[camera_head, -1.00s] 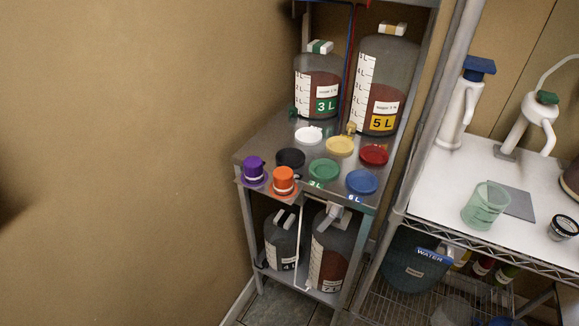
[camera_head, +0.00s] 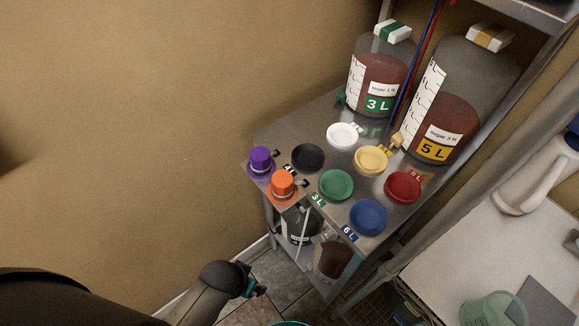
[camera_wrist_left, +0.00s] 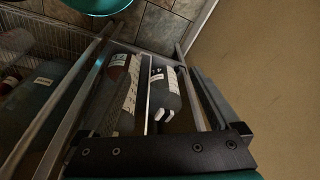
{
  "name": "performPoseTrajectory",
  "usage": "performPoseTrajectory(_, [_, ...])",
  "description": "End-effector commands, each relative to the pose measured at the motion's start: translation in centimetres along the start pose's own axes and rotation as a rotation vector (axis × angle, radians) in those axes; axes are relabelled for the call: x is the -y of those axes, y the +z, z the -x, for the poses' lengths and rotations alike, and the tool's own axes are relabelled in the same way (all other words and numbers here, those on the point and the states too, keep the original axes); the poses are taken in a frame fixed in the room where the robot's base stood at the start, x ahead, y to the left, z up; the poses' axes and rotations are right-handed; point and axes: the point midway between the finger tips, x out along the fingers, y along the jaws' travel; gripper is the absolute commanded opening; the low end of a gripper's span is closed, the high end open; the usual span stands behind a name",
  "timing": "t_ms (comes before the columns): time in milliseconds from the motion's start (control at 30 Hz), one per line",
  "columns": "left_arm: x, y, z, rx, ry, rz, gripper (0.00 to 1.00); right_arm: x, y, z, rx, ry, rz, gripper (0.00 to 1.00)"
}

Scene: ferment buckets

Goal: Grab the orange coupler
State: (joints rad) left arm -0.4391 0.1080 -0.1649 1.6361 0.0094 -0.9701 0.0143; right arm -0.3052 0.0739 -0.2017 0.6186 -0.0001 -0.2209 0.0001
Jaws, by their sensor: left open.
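The orange coupler (camera_head: 282,184) stands at the front left edge of the metal shelf top (camera_head: 262,143), on an orange base. The purple coupler (camera_head: 260,160) stands just behind and left of it. My left gripper (camera_head: 252,282) is open in the head view, low in front of the shelf unit. It is below the orange coupler and apart from it, with nothing seen in it. Its dark and teal body (camera_wrist_left: 160,155) fills the lower edge of the left wrist view, where the orange coupler does not show. My right gripper is not in view.
Several coloured discs, including a green one (camera_head: 336,185) and a black one (camera_head: 308,157), lie behind the couplers. The 3 L (camera_head: 378,80) and 5 L (camera_head: 455,110) jugs stand at the back. A wall is left; a white-topped rack (camera_head: 440,262) is right.

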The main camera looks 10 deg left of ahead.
Motion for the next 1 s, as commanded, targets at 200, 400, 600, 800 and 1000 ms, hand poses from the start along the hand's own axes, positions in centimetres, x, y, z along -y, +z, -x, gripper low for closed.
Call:
performPoseTrajectory(200, [-0.6, -7.0, 11.5, -0.07, 0.028, 0.022, 0.95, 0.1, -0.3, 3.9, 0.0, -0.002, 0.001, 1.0])
performPoseTrajectory(400, [-4.0, -14.8, 23.5, -0.147, 0.138, 0.039, 0.95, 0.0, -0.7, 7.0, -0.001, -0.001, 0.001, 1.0])
performPoseTrajectory(600, [-6.6, -18.4, 27.6, -0.115, 0.201, 0.048, 0.95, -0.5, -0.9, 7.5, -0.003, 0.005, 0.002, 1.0])
performPoseTrajectory(800, [-6.2, -20.7, 29.0, -0.043, 0.161, 0.09, 0.95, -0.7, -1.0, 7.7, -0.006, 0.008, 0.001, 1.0])
performPoseTrajectory(1000, [-3.6, -22.7, 29.9, 0.024, 0.057, 0.189, 0.95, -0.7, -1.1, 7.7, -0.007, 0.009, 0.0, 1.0])
